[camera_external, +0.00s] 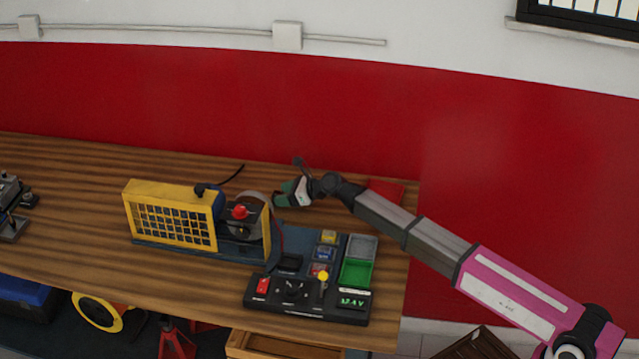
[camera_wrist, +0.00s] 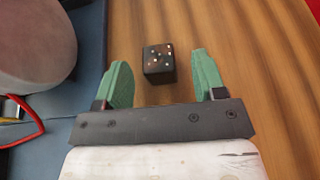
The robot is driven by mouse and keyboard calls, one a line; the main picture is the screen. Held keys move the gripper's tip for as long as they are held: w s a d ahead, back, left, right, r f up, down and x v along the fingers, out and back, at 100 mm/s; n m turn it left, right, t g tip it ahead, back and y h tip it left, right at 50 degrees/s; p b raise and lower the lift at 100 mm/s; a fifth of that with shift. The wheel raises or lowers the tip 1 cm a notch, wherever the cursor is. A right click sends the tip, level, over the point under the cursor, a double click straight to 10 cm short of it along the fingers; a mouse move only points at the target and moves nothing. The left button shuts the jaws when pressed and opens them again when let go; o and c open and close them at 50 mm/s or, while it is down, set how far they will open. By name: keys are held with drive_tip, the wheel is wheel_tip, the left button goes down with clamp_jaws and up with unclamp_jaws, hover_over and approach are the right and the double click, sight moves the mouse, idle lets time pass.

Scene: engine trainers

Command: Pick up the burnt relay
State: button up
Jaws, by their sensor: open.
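A small black cube with orange and pale specks, which looks like the burnt relay (camera_wrist: 158,60), lies on the wooden table in the wrist view. My gripper (camera_wrist: 161,72) is open, with one green finger on each side of the cube in the picture. There is a visible gap on both sides, and I cannot tell how far above the cube the fingers are. In the external view my gripper (camera_external: 292,192) is over the back of the table, behind the engine trainer. The cube cannot be made out there.
The engine trainer's blue base (camera_external: 220,252) stands left of the gripper, with a yellow grille (camera_external: 172,217). Yellow, blue and red relays (camera_external: 324,253) sit beside a green tray (camera_external: 357,272). A black control panel (camera_external: 305,299) is in front. A red object (camera_external: 386,190) lies behind my arm.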

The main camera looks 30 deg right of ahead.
sight(276, 193)
drive_tip(key=x, duration=0.3)
drive_tip(key=c, duration=1)
